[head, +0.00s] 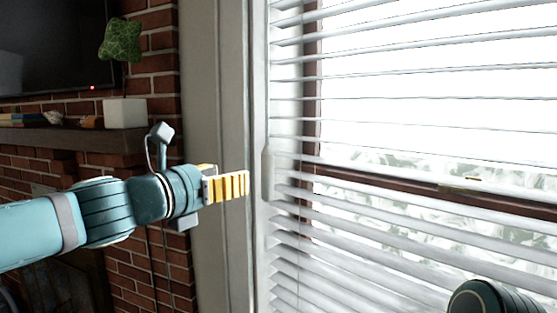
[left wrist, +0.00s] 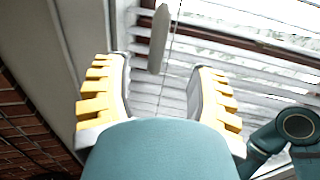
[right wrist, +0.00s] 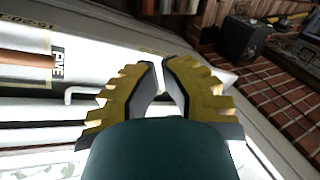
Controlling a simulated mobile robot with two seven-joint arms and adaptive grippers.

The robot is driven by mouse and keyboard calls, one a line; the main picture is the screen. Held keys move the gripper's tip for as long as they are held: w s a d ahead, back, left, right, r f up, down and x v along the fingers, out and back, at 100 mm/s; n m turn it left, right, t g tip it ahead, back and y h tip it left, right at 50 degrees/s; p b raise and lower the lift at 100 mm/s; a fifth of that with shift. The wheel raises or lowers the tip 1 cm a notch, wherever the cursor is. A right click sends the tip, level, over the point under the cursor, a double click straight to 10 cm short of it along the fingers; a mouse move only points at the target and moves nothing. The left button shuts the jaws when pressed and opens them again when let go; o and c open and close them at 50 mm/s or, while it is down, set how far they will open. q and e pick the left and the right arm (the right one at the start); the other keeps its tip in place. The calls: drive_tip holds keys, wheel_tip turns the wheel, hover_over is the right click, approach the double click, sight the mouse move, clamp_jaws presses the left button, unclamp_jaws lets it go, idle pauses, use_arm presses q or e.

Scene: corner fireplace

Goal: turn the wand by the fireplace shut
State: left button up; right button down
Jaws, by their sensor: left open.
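The wand (head: 267,172) is a pale grey paddle-shaped handle hanging upright at the left edge of the white blinds (head: 400,120). In the left wrist view the wand (left wrist: 159,38) shows between and beyond the fingertips, with its lower end in the gap. My left gripper (head: 240,184), with yellow ribbed fingers, is open and empty just left of the wand in the head view, and I see no contact. My right gripper (right wrist: 159,62) shows in its own wrist view with a narrow gap between its fingertips and nothing held. The blind slats are tilted with gaps that let light through.
The window frame (head: 228,150) stands beside the blinds. A brick fireplace wall (head: 158,45) is at the left, with a mantel (head: 70,140) bearing a white plant pot (head: 125,113) and small objects. A dark screen (head: 50,45) hangs above it.

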sight(273, 164)
use_arm(q)
drive_tip(key=x, duration=1.3)
drive_tip(key=shift+w+d, duration=0.25)
clamp_jaws()
drive_tip(key=shift+w, duration=0.1)
